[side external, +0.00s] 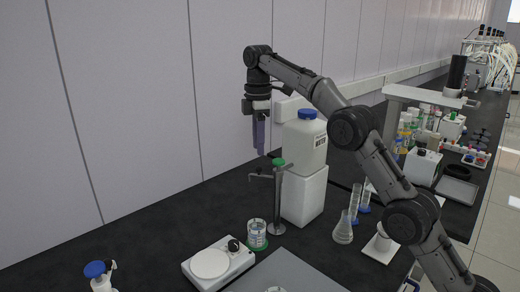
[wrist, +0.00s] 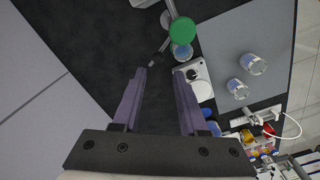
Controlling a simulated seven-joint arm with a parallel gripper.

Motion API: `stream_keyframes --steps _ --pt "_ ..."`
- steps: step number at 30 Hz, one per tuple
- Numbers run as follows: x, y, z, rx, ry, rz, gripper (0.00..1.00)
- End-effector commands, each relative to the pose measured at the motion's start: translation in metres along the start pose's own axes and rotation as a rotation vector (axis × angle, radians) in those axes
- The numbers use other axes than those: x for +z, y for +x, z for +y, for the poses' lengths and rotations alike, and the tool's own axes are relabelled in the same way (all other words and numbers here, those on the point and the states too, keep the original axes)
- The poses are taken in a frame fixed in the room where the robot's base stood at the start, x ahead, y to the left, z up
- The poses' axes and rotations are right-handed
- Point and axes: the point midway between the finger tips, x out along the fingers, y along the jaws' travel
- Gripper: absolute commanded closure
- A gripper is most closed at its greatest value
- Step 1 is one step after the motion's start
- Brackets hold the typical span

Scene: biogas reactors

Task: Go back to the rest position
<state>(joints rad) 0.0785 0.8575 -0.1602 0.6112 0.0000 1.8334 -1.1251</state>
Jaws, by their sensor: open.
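My gripper (side external: 259,135) hangs from the raised arm, high above the black bench and close to the wall, pointing down. In the wrist view its two purple fingers (wrist: 160,72) are apart with nothing between them. A metal stand with a green cap (side external: 279,162) rises below and a little right of the gripper in the side view. The green cap (wrist: 183,30) also shows beyond the fingertips in the wrist view. Nothing is held.
A white jug with a blue cap (side external: 305,142) stands on a white block (side external: 303,195) right of the gripper. Below are a beaker (side external: 257,235), a white stirrer plate (side external: 212,264) and a flask (side external: 343,231). The bench at left is mostly clear.

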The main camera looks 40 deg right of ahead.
Motion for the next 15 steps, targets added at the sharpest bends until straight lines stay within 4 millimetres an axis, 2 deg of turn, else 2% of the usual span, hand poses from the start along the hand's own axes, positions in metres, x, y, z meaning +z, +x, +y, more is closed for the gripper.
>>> stream_keyframes --steps 5,8,10,15 --pt "-0.001 -0.006 -0.002 0.01 -0.002 0.005 0.57" --pt "0.001 -0.034 -0.009 0.055 -0.006 0.027 0.57" --pt "0.005 -0.06 -0.022 0.09 -0.01 0.043 0.57" --pt "0.023 -0.115 -0.072 0.138 -0.018 0.068 0.57"
